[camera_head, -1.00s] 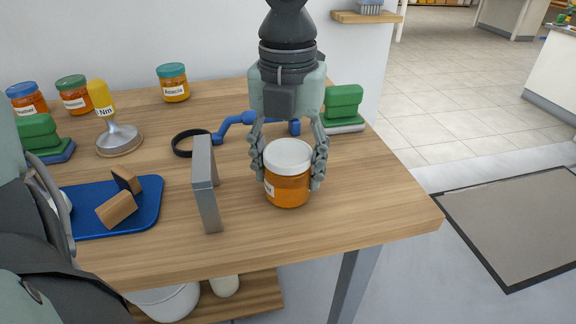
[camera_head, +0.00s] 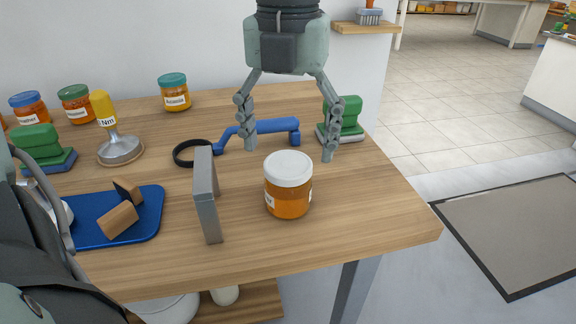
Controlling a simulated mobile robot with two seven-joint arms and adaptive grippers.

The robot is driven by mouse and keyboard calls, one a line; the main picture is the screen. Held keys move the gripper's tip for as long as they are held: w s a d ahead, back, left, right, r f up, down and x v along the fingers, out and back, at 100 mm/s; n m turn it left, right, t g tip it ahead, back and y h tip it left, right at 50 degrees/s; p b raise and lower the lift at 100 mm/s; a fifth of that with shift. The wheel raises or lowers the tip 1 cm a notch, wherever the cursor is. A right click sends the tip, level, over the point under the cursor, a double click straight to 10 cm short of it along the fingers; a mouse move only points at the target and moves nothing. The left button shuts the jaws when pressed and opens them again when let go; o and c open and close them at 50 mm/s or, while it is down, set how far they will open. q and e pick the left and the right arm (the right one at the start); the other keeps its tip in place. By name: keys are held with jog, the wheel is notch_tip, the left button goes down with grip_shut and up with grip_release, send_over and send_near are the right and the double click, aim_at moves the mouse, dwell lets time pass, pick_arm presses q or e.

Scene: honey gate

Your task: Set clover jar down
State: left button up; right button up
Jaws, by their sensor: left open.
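A honey jar (camera_head: 288,190) with a white lid and amber contents stands upright on the wooden table (camera_head: 370,215). Its label is mostly turned away, so I cannot read the name. My left gripper (camera_head: 289,152) is open, its fingers spread wide. It is above and behind the jar, clear of it, and nothing is between the fingers. My right gripper does not show.
A grey upright plate (camera_head: 207,195) stands close left of the jar. A blue handled tool (camera_head: 262,131) and a green block (camera_head: 344,115) lie behind. Several jars, including a teal-lidded one (camera_head: 175,93), stand at the back left. A blue tray (camera_head: 150,215) lies at left.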

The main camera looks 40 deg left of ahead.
pick_arm(q)
jog(key=shift+r, duration=2.7)
